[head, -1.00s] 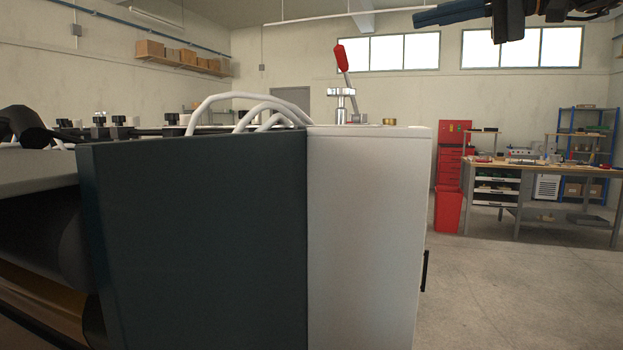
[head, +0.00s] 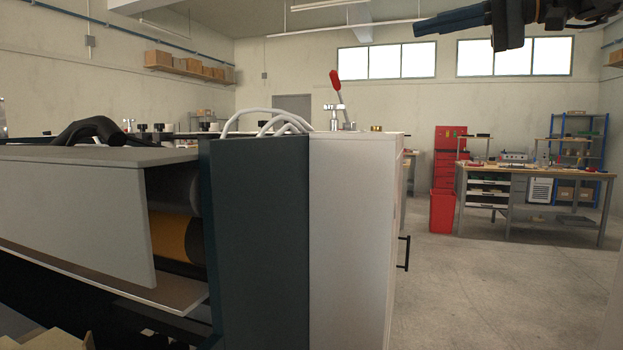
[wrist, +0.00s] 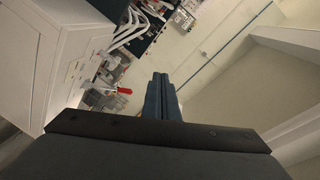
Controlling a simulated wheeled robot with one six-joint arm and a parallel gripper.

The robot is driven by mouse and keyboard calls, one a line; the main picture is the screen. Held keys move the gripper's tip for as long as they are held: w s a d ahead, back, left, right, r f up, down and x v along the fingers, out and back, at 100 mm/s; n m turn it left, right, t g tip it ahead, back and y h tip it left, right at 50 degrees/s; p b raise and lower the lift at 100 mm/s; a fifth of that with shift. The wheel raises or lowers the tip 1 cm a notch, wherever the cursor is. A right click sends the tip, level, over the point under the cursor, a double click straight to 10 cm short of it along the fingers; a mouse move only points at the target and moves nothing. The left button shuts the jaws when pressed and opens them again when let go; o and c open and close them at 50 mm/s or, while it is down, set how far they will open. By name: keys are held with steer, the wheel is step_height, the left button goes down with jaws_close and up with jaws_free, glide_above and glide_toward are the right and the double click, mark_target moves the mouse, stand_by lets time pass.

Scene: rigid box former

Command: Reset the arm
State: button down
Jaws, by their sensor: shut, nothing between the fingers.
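My gripper (head: 452,21) shows at the top right of the head view, raised high in front of the windows and pointing left. Its blue fingers also show in the wrist view (wrist: 161,92), lying side by side. They are shut with nothing between them. The gripper touches nothing. Part of my arm runs out of the top right of the head view.
A large machine with a dark panel (head: 260,240) and white cabinet (head: 350,240) stands close in front. A red-handled clamp (head: 336,88) is on top. A workbench (head: 530,175) and red bin (head: 442,210) stand at the back right. Open floor (head: 470,290) lies right of the cabinet.

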steer(key=a+f+m+g+h+p, duration=0.1)
steer(key=a+f+m+g+h, duration=0.15)
steer(key=f, duration=1.35)
steer(key=a+f+m+g+h+p, duration=0.15)
steer(key=f+h, duration=0.25)
steer(key=f, duration=1.2)
steer(key=s+f+n+g+h+p, duration=0.1)
steer(key=s+f+h, duration=0.3)
steer(key=s+f, duration=0.6)
steer(key=s+d+f+n+g+h, duration=0.1)
steer(key=s+f+h, duration=0.3)
steer(key=s+f, duration=0.7)
step_height(320, 180, down, 7)
steer(key=shift+s+d+r+n+g+p, duration=0.2)
steer(key=shift+n+g+p, duration=0.15)
steer(key=shift+n+g, duration=0.45)
